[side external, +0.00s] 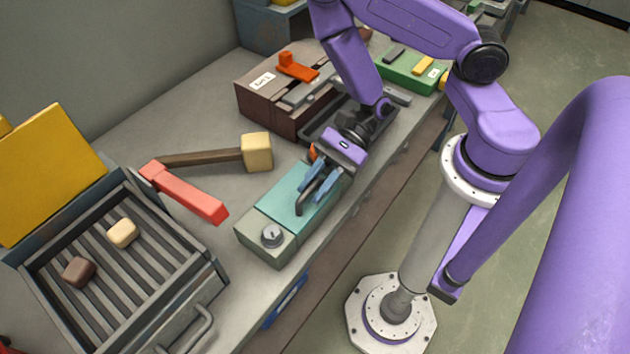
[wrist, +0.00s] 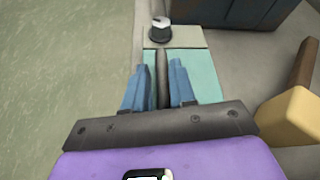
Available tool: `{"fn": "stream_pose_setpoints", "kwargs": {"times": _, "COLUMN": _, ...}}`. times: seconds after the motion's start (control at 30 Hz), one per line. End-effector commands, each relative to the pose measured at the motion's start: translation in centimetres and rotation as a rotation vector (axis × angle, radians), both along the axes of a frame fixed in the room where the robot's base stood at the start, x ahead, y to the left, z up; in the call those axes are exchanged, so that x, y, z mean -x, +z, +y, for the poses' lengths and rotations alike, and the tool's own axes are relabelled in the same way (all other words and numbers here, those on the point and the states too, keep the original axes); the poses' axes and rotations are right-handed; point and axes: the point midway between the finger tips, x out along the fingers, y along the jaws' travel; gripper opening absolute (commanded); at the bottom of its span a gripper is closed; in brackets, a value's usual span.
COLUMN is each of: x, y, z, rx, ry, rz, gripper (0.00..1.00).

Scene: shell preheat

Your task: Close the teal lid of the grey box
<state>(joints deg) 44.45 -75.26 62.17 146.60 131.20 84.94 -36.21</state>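The grey box (side external: 275,255) stands near the bench's front edge, with a dark knob (side external: 271,235) on its near end. Its teal lid (side external: 284,202) looks flat and level with the knob panel; its far end is hidden under my gripper. A dark bar handle (side external: 301,205) runs lengthwise along the lid. My gripper (side external: 318,184) points down over the lid, its blue fingers on either side of the handle. In the wrist view, the handle (wrist: 162,75) shows between the fingers with gaps on both sides, so the gripper (wrist: 159,82) is open.
A mallet (side external: 256,152) and a red bar-shaped object (side external: 190,194) lie left of the box. A grated tray (side external: 110,312) with two small blocks stands at the near left, with a yellow panel (side external: 48,175) behind. A brown case (side external: 262,105) and a green case (side external: 405,75) stand farther back.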

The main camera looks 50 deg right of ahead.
Motion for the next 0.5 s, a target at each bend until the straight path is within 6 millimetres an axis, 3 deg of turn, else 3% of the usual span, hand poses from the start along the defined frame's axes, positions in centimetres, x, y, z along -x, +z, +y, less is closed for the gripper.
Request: {"fn": "stream_pose_setpoints", "kwargs": {"times": 0.5, "x": 0.34, "y": 0.08, "z": -0.53, "rx": 0.006, "ry": 0.008, "rz": 0.006, "gripper": 0.4}}
